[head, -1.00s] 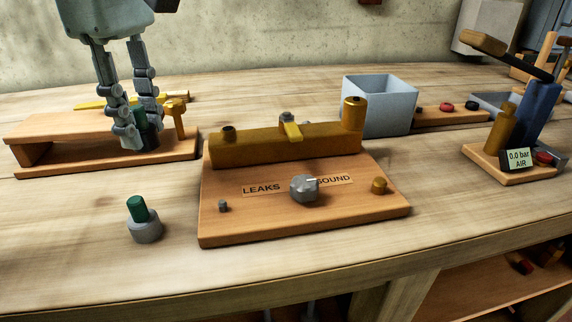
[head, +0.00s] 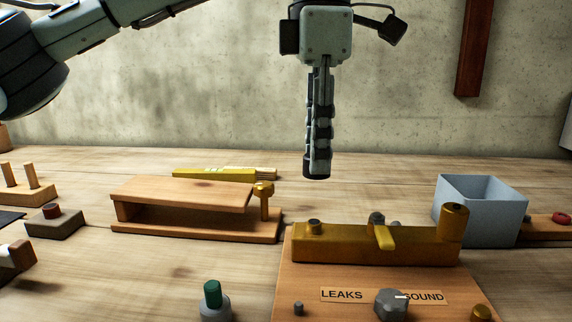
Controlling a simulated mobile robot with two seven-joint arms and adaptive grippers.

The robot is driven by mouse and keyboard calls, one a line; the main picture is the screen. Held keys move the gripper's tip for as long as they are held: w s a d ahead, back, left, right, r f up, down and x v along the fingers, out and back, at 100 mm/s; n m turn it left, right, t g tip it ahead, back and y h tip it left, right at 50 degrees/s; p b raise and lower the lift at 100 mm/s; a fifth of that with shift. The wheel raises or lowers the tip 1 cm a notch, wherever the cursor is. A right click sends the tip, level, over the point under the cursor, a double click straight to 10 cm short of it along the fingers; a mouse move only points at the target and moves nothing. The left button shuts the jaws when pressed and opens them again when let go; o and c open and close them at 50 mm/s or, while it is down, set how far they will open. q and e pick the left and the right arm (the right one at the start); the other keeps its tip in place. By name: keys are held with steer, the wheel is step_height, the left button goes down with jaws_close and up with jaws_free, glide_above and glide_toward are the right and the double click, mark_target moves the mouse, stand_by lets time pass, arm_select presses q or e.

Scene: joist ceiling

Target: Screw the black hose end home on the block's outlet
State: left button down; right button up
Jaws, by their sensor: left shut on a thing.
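The brass block (head: 340,245) lies on a wooden board (head: 300,280) marked LEAKS and SOUND. It has a dark-topped port (head: 314,228) at its left end, a yellow lever (head: 382,236) near the middle and a taller brass post (head: 453,222) at its right end. My left gripper (head: 317,165) hangs upright above and behind the left port, clear of the block. It is seen edge-on and is shut on a dark piece, the black hose end, which shows only as a dark tip below the fingers. My right gripper is not in view.
A wooden stand (head: 180,192) with a brass peg stands left of the block. A yellow tool (head: 215,174) lies behind it. A green-topped grey fitting (head: 213,298) stands in front. A pale open box (head: 480,210) stands at the right. Air around the gripper is clear.

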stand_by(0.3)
arm_select(q)
glide_above(314, 230)
steer(key=shift+f, duration=2.8)
steer(key=shift+s+f+b, duration=0.1)
steer(key=shift+f+b, duration=0.55)
steer(key=shift+f, duration=0.55)
steer(key=shift+r+m+p, duration=0.1)
steer(key=shift+m+p, duration=0.45)
steer(key=shift+m, duration=1.05)
steer(key=m, duration=0.3)
